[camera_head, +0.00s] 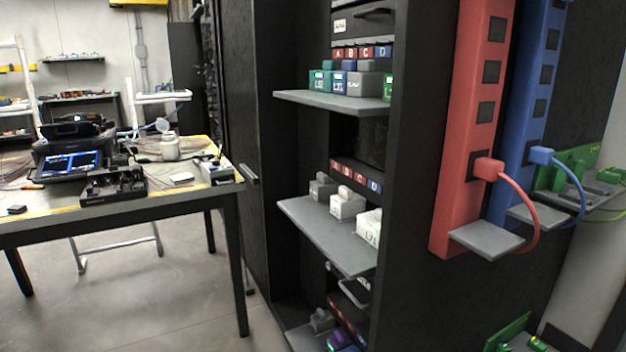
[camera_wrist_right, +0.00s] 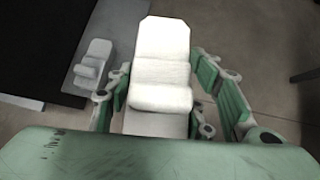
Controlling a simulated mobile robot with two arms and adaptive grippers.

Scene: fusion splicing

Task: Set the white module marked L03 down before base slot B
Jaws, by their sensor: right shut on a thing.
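My right gripper (camera_wrist_right: 168,88) is shut on a white module (camera_wrist_right: 160,65), with its green-padded fingers on both sides of it. No marking on this module can be read, so I cannot tell whether it is L03. The gripper does not show in the head view. There, the middle shelf (camera_head: 318,228) carries a grey module (camera_head: 322,187), a white module (camera_head: 346,205) and another white module (camera_head: 370,228) with an unclear label. A lettered strip (camera_head: 356,176) runs behind them. I cannot tell which place is base slot B. My left gripper is out of view.
A grey module on a grey shelf (camera_wrist_right: 93,62) is left of the held module in the wrist view; floor shows to the right. Upper (camera_head: 335,103) and lower shelves hold more modules. A dark post (camera_head: 425,150) borders the shelves. A worktable (camera_head: 120,205) stands left.

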